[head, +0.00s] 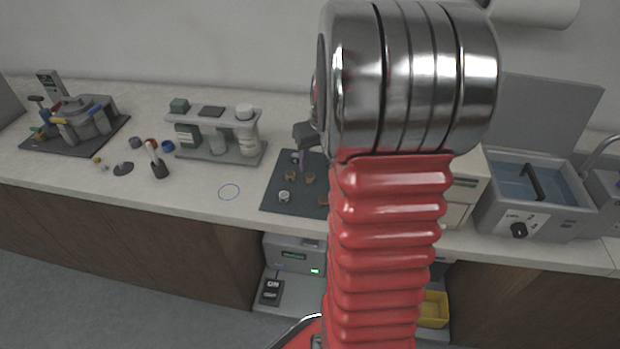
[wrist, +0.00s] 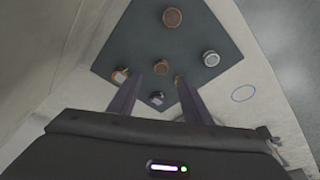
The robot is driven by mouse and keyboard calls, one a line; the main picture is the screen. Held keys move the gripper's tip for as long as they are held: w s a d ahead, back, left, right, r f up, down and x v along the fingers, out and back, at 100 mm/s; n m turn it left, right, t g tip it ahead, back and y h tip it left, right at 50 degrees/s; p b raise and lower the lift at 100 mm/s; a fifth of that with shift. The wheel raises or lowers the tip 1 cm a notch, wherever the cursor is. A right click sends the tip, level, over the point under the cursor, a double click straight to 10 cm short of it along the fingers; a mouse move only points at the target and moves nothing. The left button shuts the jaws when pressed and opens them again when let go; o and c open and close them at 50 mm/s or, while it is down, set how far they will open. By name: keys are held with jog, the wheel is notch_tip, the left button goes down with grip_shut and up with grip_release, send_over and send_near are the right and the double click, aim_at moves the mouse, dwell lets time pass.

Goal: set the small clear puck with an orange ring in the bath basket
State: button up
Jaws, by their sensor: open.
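Several small pucks lie on a dark mat (wrist: 205,22), which also shows in the head view (head: 270,205). A pale puck with some orange (wrist: 120,75) is beside the left fingertip in the wrist view; another pale one with a brownish centre (wrist: 211,58) is right of the fingers. I cannot tell for sure which is the clear one with the orange ring. My gripper (wrist: 158,80) is open and empty above the mat, a small pale-and-dark puck (wrist: 157,98) showing between its fingers. The water bath (head: 500,213) stands open at right, with a black handle (head: 533,182) over its water; the basket itself is unclear.
A rack with bottles (head: 217,140) stands left of the mat. A grey press (head: 85,118) is at far left, with small parts and a black holder (head: 158,165) nearby. My arm hides the counter between mat and bath.

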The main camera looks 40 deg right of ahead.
aim_at(310, 176)
jog(key=shift+x, duration=1.05)
jog(key=shift+f, duration=0.1)
jog(key=shift+w+a+x, duration=0.1)
jog(key=shift+x, duration=1.1)
jog(key=shift+w+a+x, duration=0.1)
jog(key=shift+x, duration=1.15)
jog(key=shift+c, duration=0.3)
grip_shut()
